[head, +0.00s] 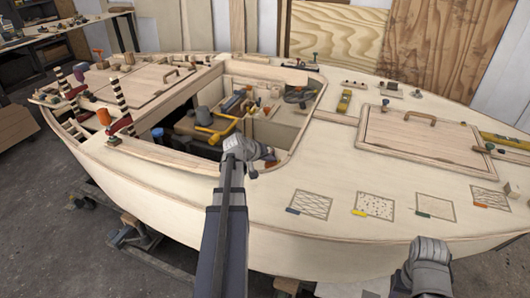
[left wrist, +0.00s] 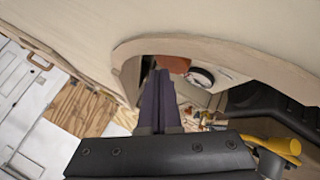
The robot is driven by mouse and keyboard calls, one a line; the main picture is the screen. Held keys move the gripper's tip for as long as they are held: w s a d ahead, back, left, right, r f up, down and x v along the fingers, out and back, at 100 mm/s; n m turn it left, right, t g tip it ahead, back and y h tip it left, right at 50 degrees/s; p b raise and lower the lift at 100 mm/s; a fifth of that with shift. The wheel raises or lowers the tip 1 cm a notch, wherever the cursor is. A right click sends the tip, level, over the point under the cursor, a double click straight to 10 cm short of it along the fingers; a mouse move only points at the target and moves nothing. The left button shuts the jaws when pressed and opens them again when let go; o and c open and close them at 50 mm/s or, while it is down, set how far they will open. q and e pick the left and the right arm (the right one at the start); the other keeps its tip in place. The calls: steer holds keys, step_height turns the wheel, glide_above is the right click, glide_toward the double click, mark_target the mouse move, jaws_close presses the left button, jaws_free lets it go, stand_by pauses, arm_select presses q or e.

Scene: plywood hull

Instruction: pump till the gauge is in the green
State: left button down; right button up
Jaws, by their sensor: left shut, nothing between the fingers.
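My left gripper (head: 262,157) reaches over the near edge of the cockpit opening. In the left wrist view its dark fingers (left wrist: 160,78) are together with nothing between them. A reddish-brown part (left wrist: 173,64) lies just beyond the fingertips; I cannot tell if they touch. A round dial with a white face and dark rim (left wrist: 201,77) is beside it, seen at a slant, its needle and colours unreadable. A yellow bent handle or pipe (head: 217,131) is in the cockpit, and yellow also shows in the left wrist view (left wrist: 280,146). My right gripper (head: 428,250) is at the lower right, fingers unclear.
The plywood hull (head: 330,240) surrounds the cockpit, whose coaming is close to my left arm. A hatch lid (head: 420,135) and several patterned patches with coloured tabs are on the right deck. Striped posts (head: 119,92) stand at left. A workbench (head: 60,35) is behind.

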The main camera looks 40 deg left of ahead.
arm_select(q)
steer(key=shift+f+b, duration=0.3)
steer(key=shift+b, duration=0.05)
stand_by(0.6)
